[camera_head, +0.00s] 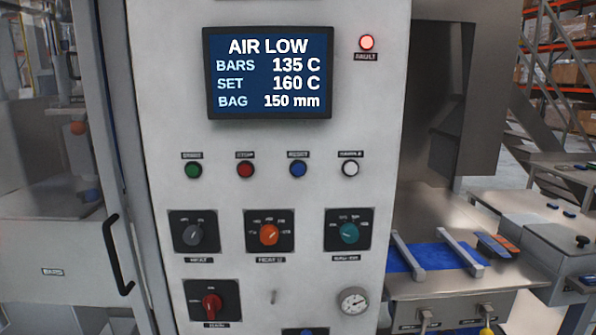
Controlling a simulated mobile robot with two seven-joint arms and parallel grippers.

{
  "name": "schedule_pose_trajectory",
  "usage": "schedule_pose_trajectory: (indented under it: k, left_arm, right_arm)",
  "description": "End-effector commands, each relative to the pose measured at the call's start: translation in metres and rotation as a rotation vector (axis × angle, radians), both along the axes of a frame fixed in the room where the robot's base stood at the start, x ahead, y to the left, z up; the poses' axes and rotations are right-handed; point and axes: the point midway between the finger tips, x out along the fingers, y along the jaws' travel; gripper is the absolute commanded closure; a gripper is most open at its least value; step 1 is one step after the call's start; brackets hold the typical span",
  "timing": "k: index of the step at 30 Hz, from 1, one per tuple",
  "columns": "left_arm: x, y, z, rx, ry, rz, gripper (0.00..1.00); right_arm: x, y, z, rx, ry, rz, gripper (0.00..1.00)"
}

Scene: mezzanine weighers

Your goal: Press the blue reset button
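The blue button (297,169) sits on the white control panel (200,128) in the head view, under a small dark label that appears to read RESET. It is third in a row with a green button (193,171), a red button (246,170) to its left and a white button (350,168) to its right. Nothing covers it. Neither of my grippers shows in this view.
The screen (268,73) reads AIR LOW, and the red FAULT lamp (367,43) is lit. Rotary knobs, including an orange one (269,235), and a gauge (352,300) sit lower. A black door handle (117,255) sticks out at left. A metal bench (470,285) stands right.

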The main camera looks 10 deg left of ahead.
Motion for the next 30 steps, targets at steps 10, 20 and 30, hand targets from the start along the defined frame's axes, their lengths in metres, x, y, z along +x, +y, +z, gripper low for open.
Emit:
schedule_pose_trajectory:
  k: [10,20,30]
  left_arm:
    - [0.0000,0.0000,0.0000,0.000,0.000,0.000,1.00]
    - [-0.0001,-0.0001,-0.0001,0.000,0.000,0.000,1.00]
    - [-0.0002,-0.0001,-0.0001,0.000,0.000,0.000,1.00]
  right_arm:
    - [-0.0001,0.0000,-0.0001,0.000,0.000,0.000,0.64]
    - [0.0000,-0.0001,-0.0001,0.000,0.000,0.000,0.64]
    - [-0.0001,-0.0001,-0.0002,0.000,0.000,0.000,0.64]
